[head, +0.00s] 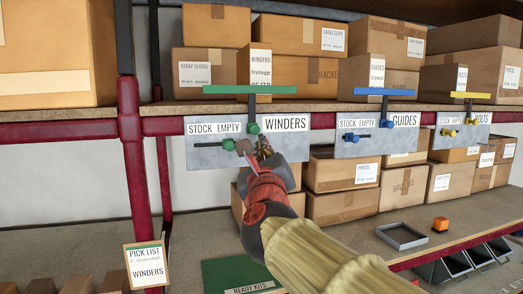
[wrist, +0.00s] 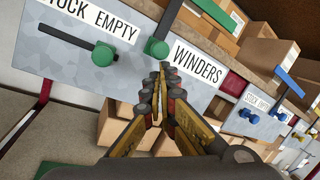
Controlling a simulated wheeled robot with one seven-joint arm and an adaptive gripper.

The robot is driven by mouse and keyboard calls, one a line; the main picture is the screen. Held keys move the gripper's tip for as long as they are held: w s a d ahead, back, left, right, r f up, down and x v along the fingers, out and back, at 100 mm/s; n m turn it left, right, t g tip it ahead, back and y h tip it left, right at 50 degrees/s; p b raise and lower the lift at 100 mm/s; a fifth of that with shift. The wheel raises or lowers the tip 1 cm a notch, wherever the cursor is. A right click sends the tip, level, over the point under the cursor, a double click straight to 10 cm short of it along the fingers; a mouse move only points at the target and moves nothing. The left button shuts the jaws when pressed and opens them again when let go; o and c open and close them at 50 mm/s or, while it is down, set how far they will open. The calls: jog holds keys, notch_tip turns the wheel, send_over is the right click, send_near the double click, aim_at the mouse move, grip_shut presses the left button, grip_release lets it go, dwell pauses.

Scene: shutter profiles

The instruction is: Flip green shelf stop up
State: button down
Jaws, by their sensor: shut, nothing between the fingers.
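The green shelf stop (head: 249,89) is a level bar at the shelf edge above the WINDERS label. In the wrist view this knob (wrist: 157,48) is just beyond my fingertips. A second green knob (head: 228,144) is at the right end of a dark slot under STOCK EMPTY; it also shows in the wrist view (wrist: 103,54). My gripper (head: 246,147) is shut and empty, just below the stem's knob. I cannot tell whether it touches.
To the right, a blue stop (head: 385,91) and a yellow stop (head: 471,95) have similar plates. Cartons (head: 340,190) fill the lower shelf behind the plates. A red upright (head: 133,160) stands left. A green mat (head: 235,276) and grey frame (head: 402,237) lie on the bench.

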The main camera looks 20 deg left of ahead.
jog(key=s+d+f+b, duration=0.4)
jog(key=s+f+b, duration=0.1)
jog(key=s, duration=0.4)
jog(key=shift+d+f+b, duration=0.2)
jog(key=shift+d+b, duration=0.15)
jog(key=shift+b, duration=0.1)
